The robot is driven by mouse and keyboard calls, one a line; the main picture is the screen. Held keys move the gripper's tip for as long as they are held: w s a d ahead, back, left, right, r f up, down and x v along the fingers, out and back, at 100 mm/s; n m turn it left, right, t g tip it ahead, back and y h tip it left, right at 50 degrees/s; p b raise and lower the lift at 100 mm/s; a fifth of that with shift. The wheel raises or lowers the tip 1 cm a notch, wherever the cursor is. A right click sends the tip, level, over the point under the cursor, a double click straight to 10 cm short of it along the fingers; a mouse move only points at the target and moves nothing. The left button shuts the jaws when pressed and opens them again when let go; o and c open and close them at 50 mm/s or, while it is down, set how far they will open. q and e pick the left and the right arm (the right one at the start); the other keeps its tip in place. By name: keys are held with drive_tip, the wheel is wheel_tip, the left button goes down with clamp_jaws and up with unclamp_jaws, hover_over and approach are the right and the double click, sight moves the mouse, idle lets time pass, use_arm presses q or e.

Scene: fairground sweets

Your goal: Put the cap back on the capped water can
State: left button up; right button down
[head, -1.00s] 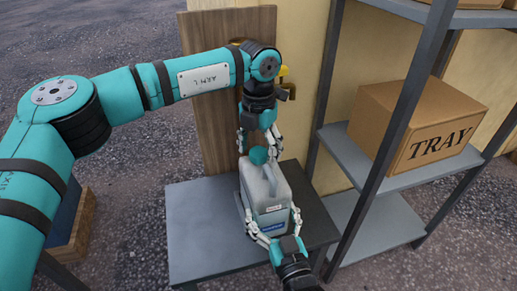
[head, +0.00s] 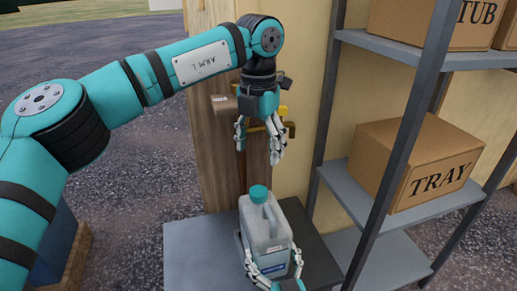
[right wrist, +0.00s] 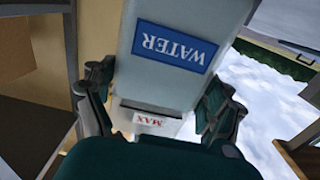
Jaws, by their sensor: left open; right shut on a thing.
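The water can (head: 266,238) is a pale grey jug with a handle, standing upright on a dark grey table (head: 195,252). The teal cap (head: 259,194) sits on its neck; I cannot tell how tightly. My left gripper (head: 258,158) is open and empty above the cap, clear of it. My right gripper (head: 268,262) is shut on the lower body of the can, with fingers on both sides. In the right wrist view the can (right wrist: 175,85) fills the gap between the fingers, its blue WATER label upside down. The cap is out of that view.
A grey shelf rack (head: 400,130) stands close on the right, with a TRAY box (head: 410,165) and a TUB box (head: 440,22). A wooden panel with yellow and brown fittings (head: 283,127) is behind my left gripper. The table's left part is clear.

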unclamp_jaws()
drive_tip(key=v, duration=1.2)
